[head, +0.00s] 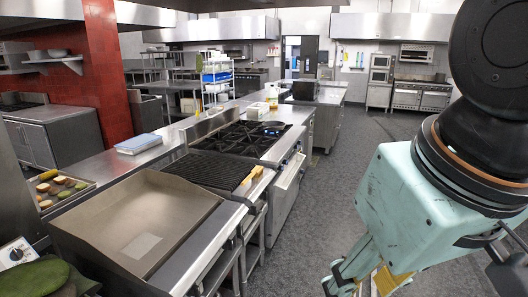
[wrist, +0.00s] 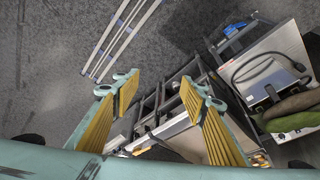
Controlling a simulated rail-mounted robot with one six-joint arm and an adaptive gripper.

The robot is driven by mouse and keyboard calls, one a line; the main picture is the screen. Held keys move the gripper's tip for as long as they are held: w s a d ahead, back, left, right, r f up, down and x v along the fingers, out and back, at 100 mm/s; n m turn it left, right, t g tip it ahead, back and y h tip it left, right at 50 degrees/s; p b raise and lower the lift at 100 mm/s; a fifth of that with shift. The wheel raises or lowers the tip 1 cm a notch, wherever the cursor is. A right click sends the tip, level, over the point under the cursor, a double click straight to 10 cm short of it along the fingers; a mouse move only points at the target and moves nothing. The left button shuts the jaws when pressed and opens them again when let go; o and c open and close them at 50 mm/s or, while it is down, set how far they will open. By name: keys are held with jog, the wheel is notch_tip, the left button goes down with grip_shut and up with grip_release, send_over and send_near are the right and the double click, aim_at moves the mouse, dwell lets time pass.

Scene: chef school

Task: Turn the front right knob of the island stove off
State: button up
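The island stove (head: 240,138) stands in the middle of the head view, with black burner grates on top and a dark pan (head: 274,126) at its far end. Its knobs (head: 285,161) run along the front edge facing the aisle. They are small, with blue spots, and I cannot tell their settings. My gripper (head: 362,283) hangs low at the bottom right of the head view, over the aisle and apart from the stove. In the wrist view my gripper (wrist: 158,84) has its yellow-padded fingers wide apart with nothing held. No stove knob is identifiable in the wrist view.
A steel griddle (head: 140,218) and a ribbed grill (head: 208,170) line the island nearer me. A food tray (head: 66,194) lies at the left. The grey floor aisle (head: 325,190) right of the island is clear. Metal shelving frames (wrist: 150,108) show below my fingers in the wrist view.

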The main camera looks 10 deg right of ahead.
jog(key=shift+f+b, duration=0.95)
jog(key=shift+f, duration=0.3)
